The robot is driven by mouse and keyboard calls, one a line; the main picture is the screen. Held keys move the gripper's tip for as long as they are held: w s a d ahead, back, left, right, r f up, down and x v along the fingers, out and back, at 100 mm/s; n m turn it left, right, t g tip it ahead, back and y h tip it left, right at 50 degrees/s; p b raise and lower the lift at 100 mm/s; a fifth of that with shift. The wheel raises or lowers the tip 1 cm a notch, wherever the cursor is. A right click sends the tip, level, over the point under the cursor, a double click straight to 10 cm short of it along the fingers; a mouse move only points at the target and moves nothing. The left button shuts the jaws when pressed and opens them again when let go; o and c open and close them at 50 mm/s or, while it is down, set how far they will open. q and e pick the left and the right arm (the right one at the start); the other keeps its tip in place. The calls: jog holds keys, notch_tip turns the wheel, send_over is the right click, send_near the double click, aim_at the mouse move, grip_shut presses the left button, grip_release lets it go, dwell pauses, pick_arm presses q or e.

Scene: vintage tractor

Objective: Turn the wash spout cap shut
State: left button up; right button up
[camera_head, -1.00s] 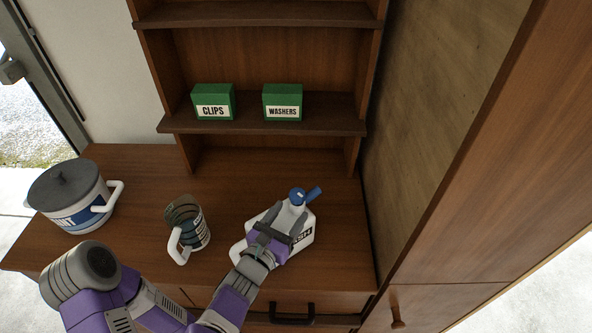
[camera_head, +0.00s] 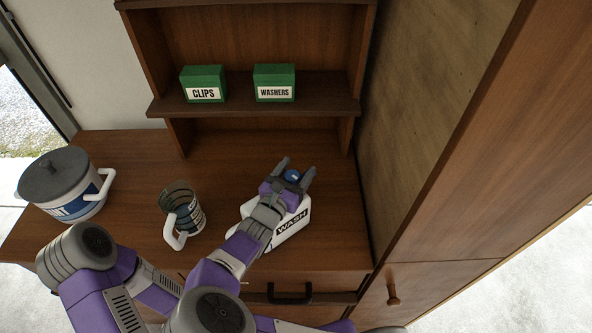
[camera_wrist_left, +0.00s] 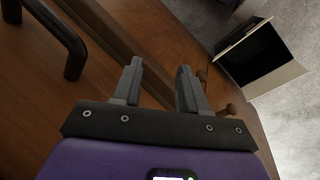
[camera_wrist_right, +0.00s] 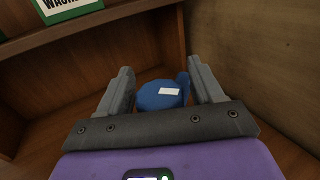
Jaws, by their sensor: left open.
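The white WASH bottle (camera_head: 287,229) stands on the wooden bench, partly covered by my right arm. Its blue cap (camera_head: 292,175) shows between the fingers of my right gripper (camera_head: 295,170). In the right wrist view the cap (camera_wrist_right: 162,96) has a white patch on top and a blue spout at its right, close to the right finger. My right gripper (camera_wrist_right: 162,85) is open, a finger on either side of the cap; I cannot tell whether they touch it. My left gripper (camera_wrist_left: 158,85) is open and empty in its wrist view, near the drawer front.
Green CLIPS (camera_head: 204,84) and WASHERS (camera_head: 274,82) boxes sit on the shelf (camera_head: 255,108) behind. A cabinet wall (camera_head: 440,130) closes the right side.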

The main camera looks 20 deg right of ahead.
jog(key=shift+w, duration=0.1)
jog(key=c, duration=0.9)
jog(key=shift+o, duration=0.2)
jog(key=shift+r+m+g+h+p, duration=0.25)
jog(key=shift+m+g+h+p, duration=0.2)
jog(key=shift+p, duration=0.55)
jog(key=shift+d+f+m+g+h+p, duration=0.15)
jog(key=shift+m+g+h+p, duration=0.1)
jog(key=shift+g+h+p, duration=0.15)
jog(key=shift+f, duration=0.1)
jog(key=o, duration=1)
jog(key=b+v, duration=0.1)
jog(key=v, duration=0.7)
jog(key=shift+d, duration=0.1)
